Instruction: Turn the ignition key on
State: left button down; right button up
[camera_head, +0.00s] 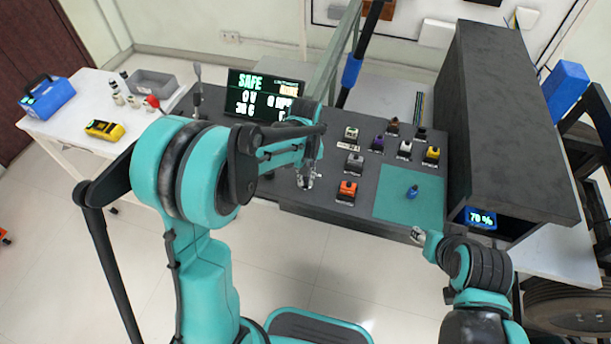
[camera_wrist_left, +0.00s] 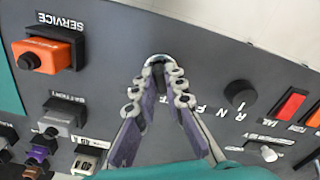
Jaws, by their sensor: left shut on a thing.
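My left gripper (camera_head: 308,182) is over the front part of the dark control panel (camera_head: 335,215). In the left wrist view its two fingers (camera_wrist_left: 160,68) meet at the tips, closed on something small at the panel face. The fingers cover most of this thing, and I take it to be the ignition key. I cannot read a label there or tell which way the key is turned. The display (camera_head: 262,95) at the back of the panel reads SAFE and 0 V. My right gripper (camera_head: 418,235) is by the panel's front right edge, too small to judge.
An orange SERVICE plug (camera_wrist_left: 42,57) and a grey BATTERY connector (camera_wrist_left: 62,115) flank the fingers on one side. A small blue part (camera_head: 412,191) stands on a teal mat (camera_head: 395,210).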

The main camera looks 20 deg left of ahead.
pick_arm(q)
jog(key=m, duration=0.6)
jog(key=shift+a+p, duration=0.1)
jog(key=shift+p, duration=0.3)
jog(key=m, duration=0.5)
jog(key=shift+m, duration=0.4)
jog(key=c, duration=1.6)
grip_release()
